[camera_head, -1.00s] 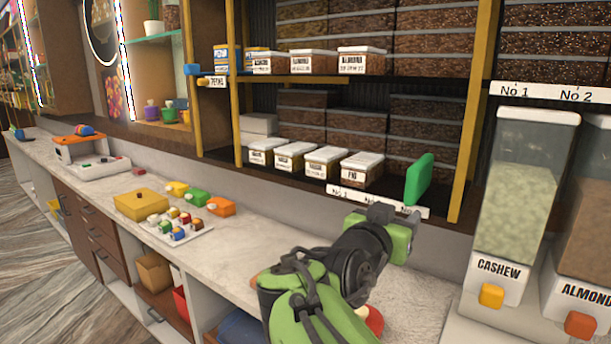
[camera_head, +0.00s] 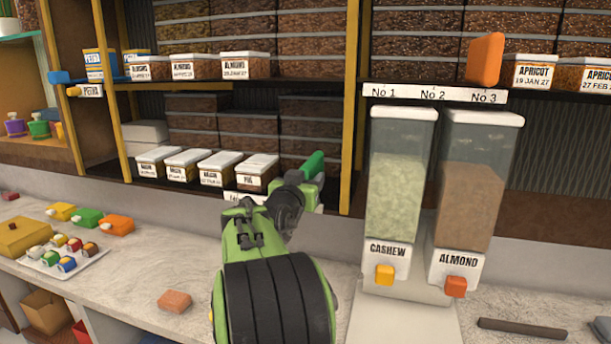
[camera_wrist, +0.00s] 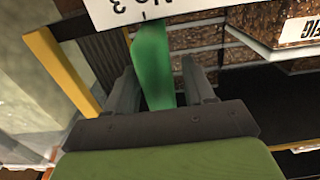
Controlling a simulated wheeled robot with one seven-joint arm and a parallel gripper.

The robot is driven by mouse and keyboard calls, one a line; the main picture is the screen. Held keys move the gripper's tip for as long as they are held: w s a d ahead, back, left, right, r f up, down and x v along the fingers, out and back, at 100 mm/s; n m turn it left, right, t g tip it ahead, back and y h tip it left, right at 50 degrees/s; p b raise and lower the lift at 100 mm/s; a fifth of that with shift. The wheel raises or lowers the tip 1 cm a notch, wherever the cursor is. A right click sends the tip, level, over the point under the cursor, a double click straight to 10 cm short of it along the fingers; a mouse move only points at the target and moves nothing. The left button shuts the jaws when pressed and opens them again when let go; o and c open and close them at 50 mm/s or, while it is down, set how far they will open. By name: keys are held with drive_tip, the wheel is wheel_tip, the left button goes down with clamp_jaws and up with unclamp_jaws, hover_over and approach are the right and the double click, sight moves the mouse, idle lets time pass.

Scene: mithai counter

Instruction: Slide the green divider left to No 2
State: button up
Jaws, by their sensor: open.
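The green divider (camera_head: 313,166) stands upright on the lower shelf, right of the fig box (camera_head: 256,178); my gripper hides its lower part. My gripper (camera_head: 305,190) is up at the shelf front. In the wrist view, my open gripper (camera_wrist: 160,88) has one finger on each side of the green divider (camera_wrist: 152,60), with a gap visible on the right; contact on the left cannot be told. The white number strip (camera_wrist: 150,8) shows "No 3" upside down beside the divider. In the head view, my arm covers most of this strip (camera_head: 240,197).
Cashew (camera_head: 396,185) and almond (camera_head: 470,195) dispensers stand right of my arm. An upper strip (camera_head: 433,94) reads No 1 to No 3, with an orange divider (camera_head: 486,59) near No 3. A yellow post (camera_head: 353,120) stands right of the green divider. A brick-coloured block (camera_head: 174,301) lies on the counter.

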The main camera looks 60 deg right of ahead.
drive_tip(key=shift+d, duration=0.15)
clamp_jaws()
drive_tip(key=w, duration=0.3)
drive_tip(key=w+a, duration=0.1)
drive_tip(key=w, duration=0.5)
drive_tip(key=shift+a, duration=0.25)
unclamp_jaws()
drive_tip(key=s+a+b, duration=0.2)
drive_tip(key=a+b, duration=0.1)
drive_tip(key=a, duration=1.2)
drive_tip(key=shift+s+a, duration=0.3)
drive_tip(key=shift+a, duration=0.1)
